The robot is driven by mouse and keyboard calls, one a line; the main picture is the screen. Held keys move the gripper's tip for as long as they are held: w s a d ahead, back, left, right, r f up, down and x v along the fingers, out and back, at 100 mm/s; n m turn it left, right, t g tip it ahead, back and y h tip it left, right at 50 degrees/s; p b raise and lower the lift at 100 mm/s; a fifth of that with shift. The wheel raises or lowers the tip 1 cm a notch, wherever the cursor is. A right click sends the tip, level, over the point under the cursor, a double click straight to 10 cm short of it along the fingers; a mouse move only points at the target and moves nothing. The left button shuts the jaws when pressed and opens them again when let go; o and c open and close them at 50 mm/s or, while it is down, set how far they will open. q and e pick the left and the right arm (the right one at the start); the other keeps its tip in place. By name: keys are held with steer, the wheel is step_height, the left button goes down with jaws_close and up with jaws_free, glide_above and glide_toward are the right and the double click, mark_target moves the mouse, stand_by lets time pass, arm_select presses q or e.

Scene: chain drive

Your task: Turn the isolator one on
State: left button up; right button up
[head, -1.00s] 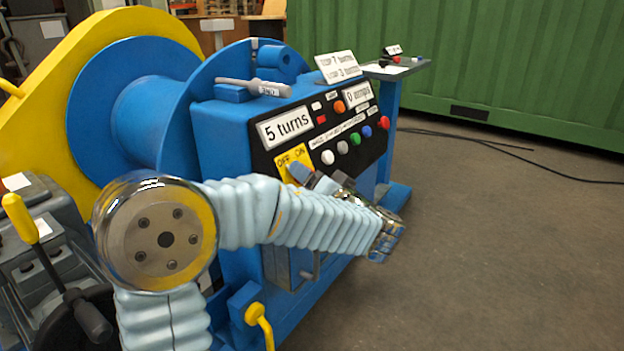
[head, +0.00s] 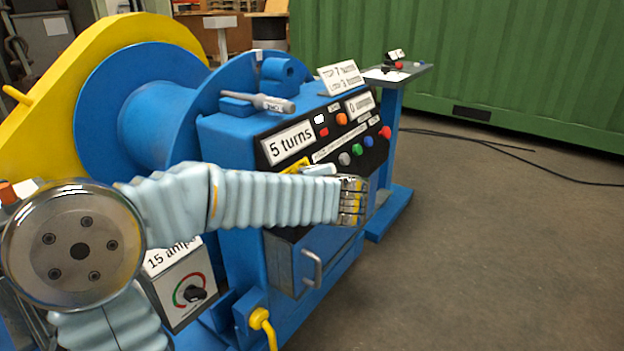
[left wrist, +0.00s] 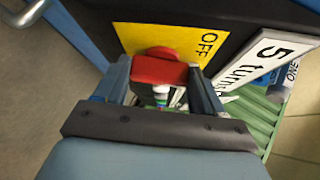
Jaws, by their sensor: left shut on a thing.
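The isolator's red handle (left wrist: 160,68) stands out from a yellow plate (left wrist: 200,40) marked OFF in the left wrist view. My left gripper (left wrist: 162,82) is shut on this handle, one finger on each side. The ON mark does not show in the wrist view. In the head view only a sliver of the yellow plate (head: 296,167) shows above my left arm, which hides the handle and most of the gripper. My right gripper is not in view.
The blue control box carries a "5 turns" sign (head: 291,143) close to the plate and several coloured buttons. A drawer-like blue box with a metal handle (head: 313,268) sits below. A "15 amps" dial panel (head: 190,290) is at lower left. Open floor lies to the right.

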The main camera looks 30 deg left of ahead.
arm_select(q)
steer(key=m+g+h+p, duration=0.1)
steer(key=m+p, duration=0.1)
steer(key=p, duration=0.1)
steer(key=r+m+g+h+p, duration=0.1)
steer(key=m+p, duration=0.1)
steer(key=p, duration=0.2)
steer(key=shift+w+a+r, duration=0.1)
steer(key=shift+w, duration=0.05)
steer(key=shift+w+f+m+g+h+p, duration=0.1)
steer(key=shift+f+m+g+h+p, duration=0.15)
steer(key=shift+m+g+p, duration=0.8)
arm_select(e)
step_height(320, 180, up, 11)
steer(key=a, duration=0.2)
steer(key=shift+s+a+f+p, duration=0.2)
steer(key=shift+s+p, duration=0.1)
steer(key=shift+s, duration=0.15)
arm_select(q)
steer(key=shift+t, duration=0.45)
steer(key=o, duration=1)
steer(key=shift+o, duration=0.2)
steer(key=v, duration=1.3)
steer(key=shift+r, duration=0.35)
